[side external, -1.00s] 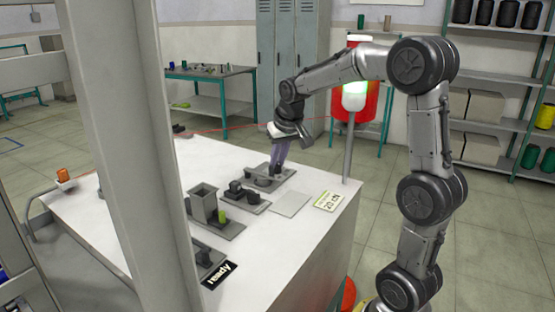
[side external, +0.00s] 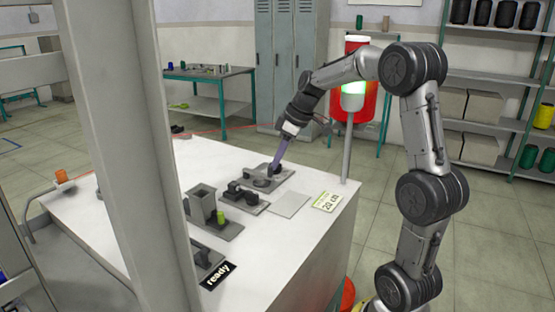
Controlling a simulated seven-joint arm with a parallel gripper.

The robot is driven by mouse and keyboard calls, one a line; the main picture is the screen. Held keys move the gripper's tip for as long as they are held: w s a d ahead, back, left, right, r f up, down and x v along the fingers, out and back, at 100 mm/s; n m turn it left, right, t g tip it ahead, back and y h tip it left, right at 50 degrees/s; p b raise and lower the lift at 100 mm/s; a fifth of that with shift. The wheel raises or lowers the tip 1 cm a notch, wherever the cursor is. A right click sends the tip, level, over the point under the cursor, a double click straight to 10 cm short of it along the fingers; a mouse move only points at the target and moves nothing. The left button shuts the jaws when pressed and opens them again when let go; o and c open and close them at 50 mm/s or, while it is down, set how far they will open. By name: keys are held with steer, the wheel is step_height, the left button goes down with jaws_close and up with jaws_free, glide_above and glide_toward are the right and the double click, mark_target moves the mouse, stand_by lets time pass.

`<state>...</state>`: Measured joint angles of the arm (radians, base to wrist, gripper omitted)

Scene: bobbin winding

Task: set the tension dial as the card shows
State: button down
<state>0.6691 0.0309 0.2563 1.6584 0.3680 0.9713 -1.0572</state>
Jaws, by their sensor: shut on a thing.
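The tension card (side external: 328,202) lies flat near the table's right edge and reads "20 cN". The tension unit's grey plate (side external: 288,175) lies at the back right of the table, with dark parts on it. My gripper (side external: 274,167) reaches down to this plate with its purple fingers, which lean to the left. It is shut on the tension dial (side external: 275,170), a small dark knob mostly hidden at the fingertips. The dial's marks and its setting are too small to read.
A plate with dark posts (side external: 246,196) and a plate with a square grey box and a green bobbin (side external: 222,217) stand nearer. A "ready" sign (side external: 218,274) is at the front. A red thread crosses behind; a grey post partly blocks the left.

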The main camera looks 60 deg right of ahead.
steer(key=shift+n, duration=0.6)
steer(key=c, duration=0.9)
jaws_free()
steer(key=shift+r, duration=0.1)
steer(key=shift+s+d+r, duration=0.1)
steer(key=shift+s+r, duration=0.05)
steer(key=shift+r, duration=0.15)
steer(key=r, duration=0.9)
steer(key=shift+s+d, duration=0.1)
steer(key=shift+s, duration=0.3)
